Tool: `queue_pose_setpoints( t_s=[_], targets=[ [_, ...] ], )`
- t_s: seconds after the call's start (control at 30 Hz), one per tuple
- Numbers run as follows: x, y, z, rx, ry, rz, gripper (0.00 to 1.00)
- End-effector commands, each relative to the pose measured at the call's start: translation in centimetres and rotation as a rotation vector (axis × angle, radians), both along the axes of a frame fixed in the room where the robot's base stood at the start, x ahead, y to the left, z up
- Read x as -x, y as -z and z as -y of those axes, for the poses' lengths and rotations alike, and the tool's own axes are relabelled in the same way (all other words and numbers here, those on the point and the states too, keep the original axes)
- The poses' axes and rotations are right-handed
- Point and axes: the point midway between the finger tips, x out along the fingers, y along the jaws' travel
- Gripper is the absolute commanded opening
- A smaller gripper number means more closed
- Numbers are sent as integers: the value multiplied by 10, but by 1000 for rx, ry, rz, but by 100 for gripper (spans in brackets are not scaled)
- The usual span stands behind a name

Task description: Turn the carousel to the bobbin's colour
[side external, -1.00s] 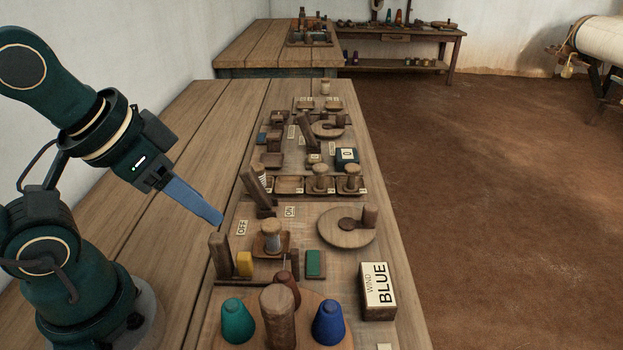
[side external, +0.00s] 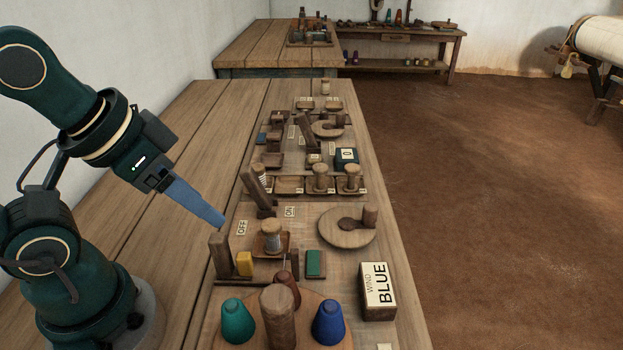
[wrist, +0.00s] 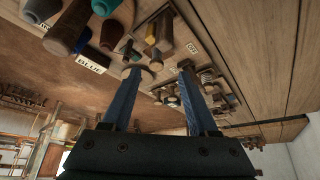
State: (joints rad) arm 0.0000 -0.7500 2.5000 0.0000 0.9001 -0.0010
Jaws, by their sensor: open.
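The carousel (side external: 228,343) is a wooden board at the bottom of the side view with a thick wooden post (side external: 278,318) in its middle. A teal cone (side external: 238,324) stands left of the post, a blue cone (side external: 328,323) right of it, and a dark red cone (side external: 287,285) behind it. A block sign (side external: 378,290) reads WIND BLUE; its label also shows in the wrist view (wrist: 91,64). A bobbin (side external: 271,238) stands in a small wooden tray. My gripper (side external: 222,221) is open and empty, behind and left of the carousel; its two blue fingers are apart in the wrist view (wrist: 158,69).
Close to my fingertips are a wooden upright (side external: 220,256), a yellow block (side external: 244,264) and a tilted lever (side external: 258,194) by ON and OFF labels. A round disc with a knob (side external: 346,232) lies to the right. The table's left side (side external: 160,235) is clear.

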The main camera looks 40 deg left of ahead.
Motion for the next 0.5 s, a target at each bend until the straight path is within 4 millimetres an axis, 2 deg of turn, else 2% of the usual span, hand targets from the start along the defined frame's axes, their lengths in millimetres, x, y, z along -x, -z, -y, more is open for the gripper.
queue_pose_setpoints(
  t_s=[0.07, 0.27, 0.37, 0.5],
  targets=[
    [3, 1, 0, 6, -11, -14, 75],
    [-3, -21, 9, 32, -17, -71, 75],
    [-10, -32, 24, 37, 38, -146, 75],
    [-17, -39, 55, 21, 142, -257, 75]
  ],
)
